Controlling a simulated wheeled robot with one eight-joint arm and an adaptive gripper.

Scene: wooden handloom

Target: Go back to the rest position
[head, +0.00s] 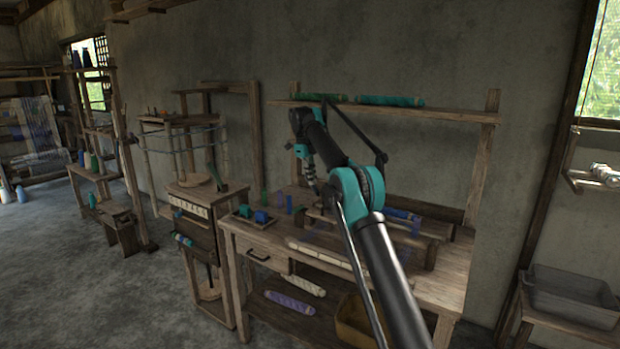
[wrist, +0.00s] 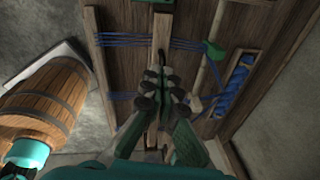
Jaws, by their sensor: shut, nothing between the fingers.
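My gripper (wrist: 163,80) shows in the wrist view with its green and black fingers brought together and nothing between them. It is above a wooden frame (wrist: 112,75) strung with blue threads (wrist: 140,42); I cannot tell how far above. In the head view my arm reaches out over the workbench (head: 455,275), with the gripper (head: 312,182) hanging down near the bench's back, small and dark.
The bench carries blue blocks (head: 262,217) and rollers. A shelf (head: 450,115) with teal rolls is behind it. A small stand (head: 205,195) is left of the bench, a grey tub (head: 570,293) right. The wrist view shows a barrel (wrist: 50,95).

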